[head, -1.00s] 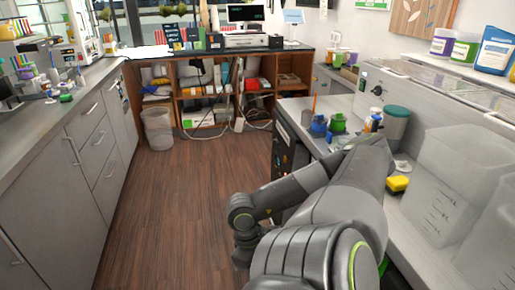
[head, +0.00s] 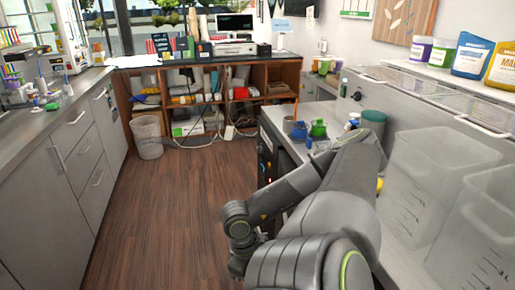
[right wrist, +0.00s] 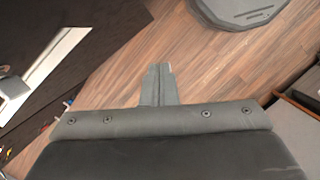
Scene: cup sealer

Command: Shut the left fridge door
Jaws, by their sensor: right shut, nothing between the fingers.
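The dark front of an under-counter unit (head: 266,160), which looks like the fridge, shows below the right counter. A small light shows on it, and my right arm covers most of the front. I cannot make out the left fridge door or how far open it is in the head view. In the right wrist view a dark flat panel with a pale strip (right wrist: 50,75) lies at the left; I cannot tell if it is the door. My right gripper (right wrist: 158,84) is shut and empty, above the wooden floor. My left gripper is not in view.
The wooden floor (head: 165,215) between the counters is clear. Grey drawers (head: 90,150) line the left side. A bin (head: 147,136) stands by the back shelves (head: 210,105). Cups and clear containers (head: 440,175) stand on the right counter (head: 385,230).

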